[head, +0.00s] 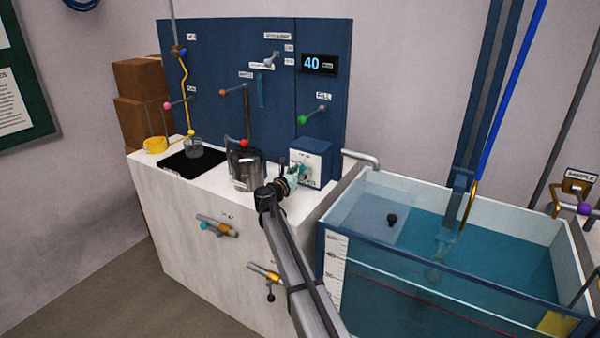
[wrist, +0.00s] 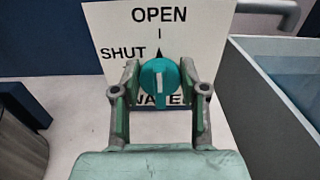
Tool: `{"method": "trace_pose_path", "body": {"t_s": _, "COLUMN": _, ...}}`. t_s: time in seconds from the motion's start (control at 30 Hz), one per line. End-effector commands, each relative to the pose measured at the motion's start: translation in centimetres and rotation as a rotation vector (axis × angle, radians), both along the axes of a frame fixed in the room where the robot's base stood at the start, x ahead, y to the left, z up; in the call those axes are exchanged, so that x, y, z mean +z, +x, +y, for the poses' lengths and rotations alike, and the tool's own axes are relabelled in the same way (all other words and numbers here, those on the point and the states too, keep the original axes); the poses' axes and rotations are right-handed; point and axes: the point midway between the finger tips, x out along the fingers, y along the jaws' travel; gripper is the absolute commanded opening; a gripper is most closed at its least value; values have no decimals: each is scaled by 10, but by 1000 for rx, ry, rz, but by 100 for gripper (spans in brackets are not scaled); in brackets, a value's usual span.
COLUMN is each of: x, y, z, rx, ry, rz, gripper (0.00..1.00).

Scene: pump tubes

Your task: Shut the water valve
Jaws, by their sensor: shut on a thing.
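The water valve is a round teal knob (wrist: 160,78) on a white plate (wrist: 105,30) marked OPEN, SHUT and WATER. A white line on the knob stands upright, and a black pointer above it points up at the OPEN tick. SHUT is at the upper left of the knob. My gripper (wrist: 159,88) is shut on the knob, with one finger on each side. In the head view the plate is on the front of a blue box (head: 318,150) at the counter's right end, with my gripper (head: 289,180) in front of it.
A blue panel (head: 225,90) rises behind.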

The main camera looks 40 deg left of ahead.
Motion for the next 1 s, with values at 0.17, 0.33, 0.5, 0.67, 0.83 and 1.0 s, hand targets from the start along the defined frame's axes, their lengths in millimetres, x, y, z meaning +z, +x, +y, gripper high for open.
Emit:
{"method": "trace_pose_path", "body": {"t_s": 0.17, "x": 2, "y": 1, "z": 1, "rx": 0, "ry": -69, "rz": -13, "gripper": 8}}
{"method": "trace_pose_path", "body": {"t_s": 0.33, "x": 3, "y": 1, "z": 1, "rx": 0, "ry": -183, "rz": -32, "gripper": 8}}
{"method": "trace_pose_path", "body": {"t_s": 0.5, "x": 3, "y": 1, "z": 2, "rx": 0, "ry": -335, "rz": -59, "gripper": 8}}
{"method": "trace_pose_path", "body": {"t_s": 0.67, "x": 3, "y": 1, "z": 3, "rx": 0, "ry": -485, "rz": -83, "gripper": 8}}
{"method": "trace_pose_path", "body": {"t_s": 0.83, "x": 3, "y": 1, "z": 4, "rx": 0, "ry": -644, "rz": -110, "gripper": 8}}
{"method": "trace_pose_path", "body": {"t_s": 1.0, "x": 3, "y": 1, "z": 4, "rx": 0, "ry": -804, "rz": -139, "gripper": 8}}
